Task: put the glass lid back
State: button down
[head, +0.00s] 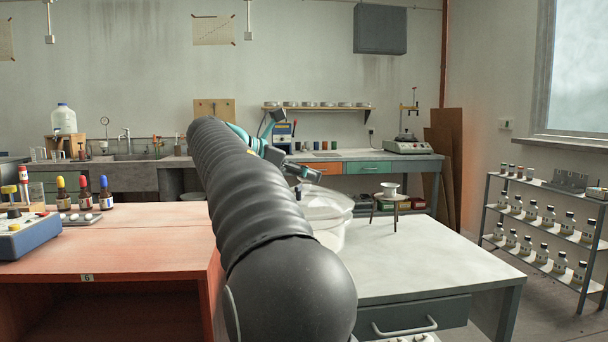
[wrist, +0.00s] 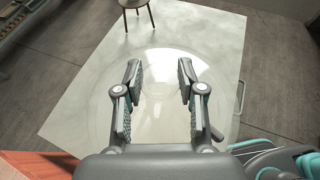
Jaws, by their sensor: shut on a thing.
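The clear glass lid (head: 325,198) is a shallow dome at the middle of the head view. It lies over a clear round glass vessel (head: 330,236) on the pale bench top. My arm hides the left part of both, and I cannot tell whether the lid touches the vessel's rim. My gripper (head: 302,174) is at the top of the lid and shut on it. In the wrist view my gripper (wrist: 159,72) has its fingers apart over the faint, see-through lid (wrist: 165,58); the part between the fingers is hard to make out.
A small tripod stand (head: 391,204) with a white dish (head: 389,188) stands right of the vessel. The bench top (head: 440,255) is clear to the right. A red bench (head: 130,245) with dropper bottles (head: 85,192) and a blue device (head: 28,235) is at left.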

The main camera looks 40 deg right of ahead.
jog(key=shift+f, duration=0.55)
jog(key=c, duration=0.7)
grip_release()
jog(key=shift+r, duration=0.55)
jog(key=p+v, duration=0.2)
jog(key=v, duration=1)
jog(key=shift+s, duration=0.1)
